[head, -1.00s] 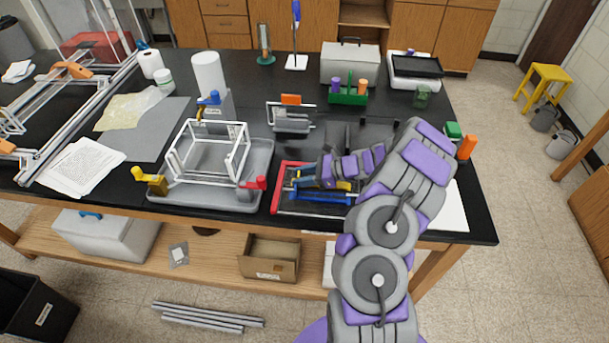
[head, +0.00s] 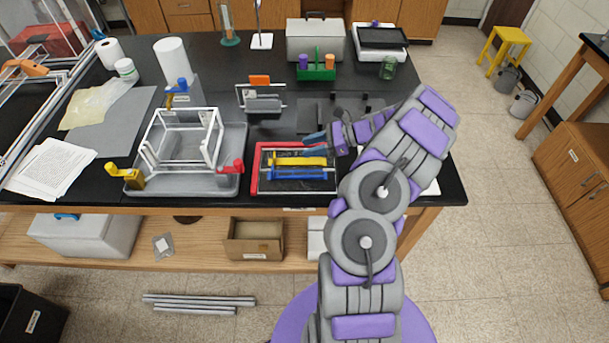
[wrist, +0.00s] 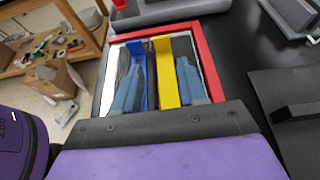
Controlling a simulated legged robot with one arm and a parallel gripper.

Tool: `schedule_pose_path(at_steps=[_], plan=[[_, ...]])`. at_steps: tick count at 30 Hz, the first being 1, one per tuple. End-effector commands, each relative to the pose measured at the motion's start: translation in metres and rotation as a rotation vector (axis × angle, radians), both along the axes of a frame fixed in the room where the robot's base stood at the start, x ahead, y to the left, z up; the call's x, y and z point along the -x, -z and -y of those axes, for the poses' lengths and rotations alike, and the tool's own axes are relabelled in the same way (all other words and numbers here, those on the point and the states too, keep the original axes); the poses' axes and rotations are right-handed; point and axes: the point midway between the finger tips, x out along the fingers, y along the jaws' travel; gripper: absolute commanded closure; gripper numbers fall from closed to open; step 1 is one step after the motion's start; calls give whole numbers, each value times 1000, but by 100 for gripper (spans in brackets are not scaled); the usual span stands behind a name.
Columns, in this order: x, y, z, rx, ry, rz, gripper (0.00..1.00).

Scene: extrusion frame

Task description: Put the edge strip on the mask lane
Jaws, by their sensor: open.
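A red-edged tray (head: 257,170) lies at the table's front edge. In it lie a yellow strip (head: 300,161) and, nearer the front, a blue strip (head: 298,174), side by side over dark lanes. I cannot tell which one is the edge strip or which lane is the mask lane. In the wrist view, my gripper's two blue-grey fingers (wrist: 158,66) appear on either side of the yellow strip (wrist: 166,75). The left finger partly hides the blue strip (wrist: 140,80). Contact is not visible.
Left of the red-edged tray stands a grey tray (head: 195,185) with a white frame and coloured clamps. Behind are a small rack (head: 262,104) and a green caddy (head: 317,73). A dark plate (head: 312,112) with a raised bar lies behind the red-edged tray.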

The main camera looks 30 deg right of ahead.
Motion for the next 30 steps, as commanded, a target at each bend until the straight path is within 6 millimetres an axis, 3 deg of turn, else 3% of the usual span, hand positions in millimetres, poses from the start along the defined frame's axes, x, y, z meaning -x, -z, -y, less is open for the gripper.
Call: schedule_pose_path(at_steps=[5,10,14,21,30], plan=[[-5,-17,-20,23,-69,30,59],[-6,-67,-89,108,-282,119,59],[8,-103,-148,194,-474,195,59],[60,-150,-233,362,-818,322,59],[151,-178,-288,586,-1224,452,59]])
